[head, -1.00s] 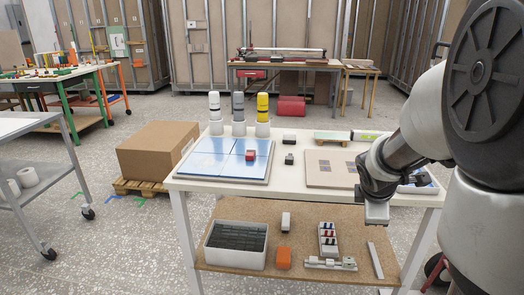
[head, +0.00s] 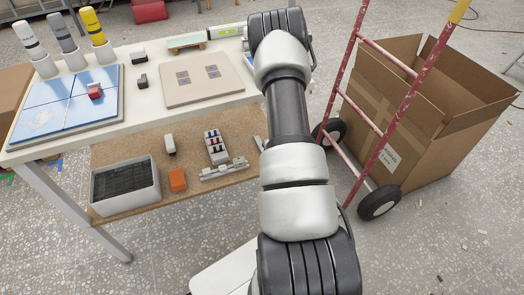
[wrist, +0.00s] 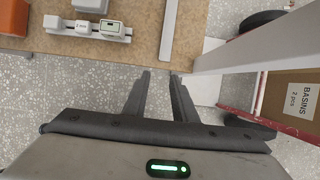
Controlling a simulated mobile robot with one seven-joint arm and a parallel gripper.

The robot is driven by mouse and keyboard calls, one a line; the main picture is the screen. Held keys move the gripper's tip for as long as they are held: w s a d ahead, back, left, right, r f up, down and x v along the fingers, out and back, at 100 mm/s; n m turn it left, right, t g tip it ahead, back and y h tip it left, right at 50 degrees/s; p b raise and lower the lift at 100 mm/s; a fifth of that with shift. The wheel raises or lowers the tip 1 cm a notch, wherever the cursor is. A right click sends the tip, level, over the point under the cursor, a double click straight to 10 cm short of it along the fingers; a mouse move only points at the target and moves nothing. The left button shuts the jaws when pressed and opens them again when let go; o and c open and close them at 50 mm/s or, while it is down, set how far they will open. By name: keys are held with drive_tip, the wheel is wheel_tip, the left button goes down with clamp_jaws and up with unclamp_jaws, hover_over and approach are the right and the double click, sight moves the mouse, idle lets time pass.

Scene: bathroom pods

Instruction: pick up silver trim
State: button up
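The silver trim (wrist: 169,30) is a thin, straight, light grey strip lying on the brown lower shelf (wrist: 140,47) of the table, near its right end. In the head view only a piece of the trim (head: 258,143) shows beside my arm, which hides the rest. My gripper (wrist: 160,77) is open and empty in the wrist view. Its two dark fingers point towards the shelf edge, and their tips are short of the trim's near end in the picture. In the head view my gripper is hidden behind my arm.
A grey table leg (wrist: 245,47) stands just right of the trim. A small rail with blocks (wrist: 88,28) lies left of it. The shelf also holds a grey bin (head: 151,199) and an orange block (head: 177,180). A red hand truck (head: 374,130) and cardboard box (head: 403,145) stand right.

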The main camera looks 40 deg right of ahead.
drive_tip(key=shift+w+b+x, duration=0.1)
drive_tip(key=shift+b+x, duration=0.55)
drive_tip(key=shift+x, duration=2.5)
drive_tip(key=shift+w+b+x, duration=0.15)
drive_tip(key=shift+b+x, duration=0.5)
drive_tip(key=shift+x, duration=2.55)
drive_tip(key=shift+a+r, duration=0.1)
clamp_jaws()
